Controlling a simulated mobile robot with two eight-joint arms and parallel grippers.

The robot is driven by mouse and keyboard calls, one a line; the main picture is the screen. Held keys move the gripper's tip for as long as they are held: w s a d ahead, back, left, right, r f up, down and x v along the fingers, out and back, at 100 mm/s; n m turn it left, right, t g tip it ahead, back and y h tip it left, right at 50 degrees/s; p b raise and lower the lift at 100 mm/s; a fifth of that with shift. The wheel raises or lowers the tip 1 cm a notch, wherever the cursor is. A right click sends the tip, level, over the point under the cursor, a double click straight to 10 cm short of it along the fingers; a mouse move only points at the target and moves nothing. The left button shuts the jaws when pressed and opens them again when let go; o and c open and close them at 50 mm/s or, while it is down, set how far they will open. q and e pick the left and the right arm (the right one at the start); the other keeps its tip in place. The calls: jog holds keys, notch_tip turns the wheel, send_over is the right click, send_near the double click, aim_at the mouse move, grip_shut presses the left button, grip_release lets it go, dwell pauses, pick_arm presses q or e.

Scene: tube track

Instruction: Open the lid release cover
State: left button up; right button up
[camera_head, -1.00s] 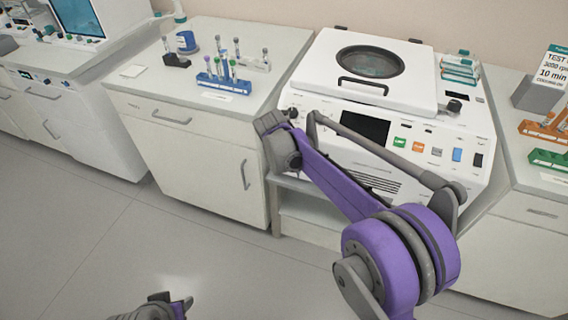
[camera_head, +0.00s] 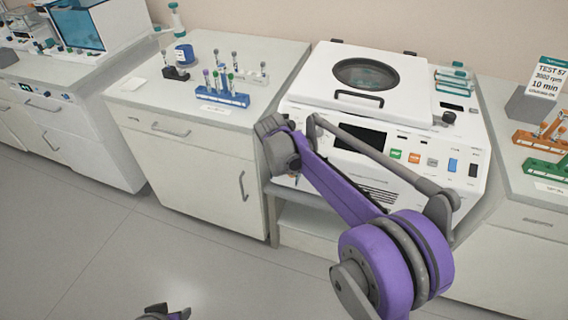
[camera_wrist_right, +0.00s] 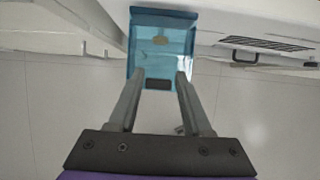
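The translucent blue lid release cover (camera_wrist_right: 162,35) shows in the right wrist view, with a small tan part inside and a dark strip at its lower edge. My right gripper (camera_wrist_right: 161,78) has its two fingers apart, with the tips overlapping the cover's lower part; I cannot tell if they touch it. The white centrifuge (camera_head: 312,78) stands in the head view with its round-windowed lid (camera_head: 405,58) closed. My purple right arm crosses in front of it, and the right fingers are hidden there.
A blue tube rack (camera_head: 222,96) stands on the left counter (camera_head: 270,52). An orange rack (camera_head: 538,141) and a green rack (camera_head: 545,168) stand on the right counter. A black handle (camera_wrist_right: 240,55) and vent slots lie right of the cover. Floor in front is clear.

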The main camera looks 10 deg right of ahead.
jog(key=o, duration=0.3)
jog(key=shift+w+f, duration=0.1)
jog(key=v, duration=1.1)
jog(key=shift+p, duration=0.4)
jog(key=shift+f, duration=0.1)
